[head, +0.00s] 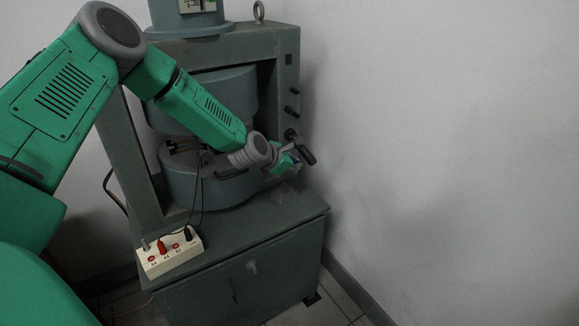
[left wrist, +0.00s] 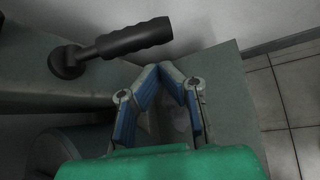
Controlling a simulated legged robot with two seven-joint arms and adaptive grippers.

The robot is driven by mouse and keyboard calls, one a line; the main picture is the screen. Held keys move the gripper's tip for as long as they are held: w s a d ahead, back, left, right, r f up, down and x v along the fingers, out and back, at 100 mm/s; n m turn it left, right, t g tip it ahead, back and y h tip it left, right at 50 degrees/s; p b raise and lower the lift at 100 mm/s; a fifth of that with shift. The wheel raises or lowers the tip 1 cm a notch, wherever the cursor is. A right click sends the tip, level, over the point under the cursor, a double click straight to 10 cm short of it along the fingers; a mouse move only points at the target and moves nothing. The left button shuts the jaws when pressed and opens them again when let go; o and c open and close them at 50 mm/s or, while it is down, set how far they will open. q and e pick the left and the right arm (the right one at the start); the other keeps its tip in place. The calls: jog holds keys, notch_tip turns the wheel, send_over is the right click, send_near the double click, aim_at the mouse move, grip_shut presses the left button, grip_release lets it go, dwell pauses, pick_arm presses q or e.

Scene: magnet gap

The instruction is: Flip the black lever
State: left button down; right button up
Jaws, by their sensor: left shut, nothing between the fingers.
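The black lever (head: 301,148) is on the right post of the grey-green machine, below a column of small black knobs. In the left wrist view the lever (left wrist: 135,38) shows its round pivot at the left and its thick ribbed handle reaching to the right. My left gripper (head: 298,157) is beside the lever in the head view, its tips partly hidden there. In the left wrist view my left gripper (left wrist: 171,68) is shut and empty, with its blue-padded fingers meeting just below the handle. A gap shows between them in that view. My right gripper is not in view.
The machine frame (head: 290,70) stands on a grey cabinet (head: 245,275) close to a pale wall (head: 440,130). A white terminal box (head: 170,256) with red and black plugs and wires sits at the cabinet's front left. The cabinet top right of it is mostly clear.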

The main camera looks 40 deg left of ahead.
pick_arm(q)
jog(key=b+x, duration=0.1)
jog(key=x, duration=0.3)
jog(key=shift+w, duration=0.15)
jog(key=shift+d, duration=0.15)
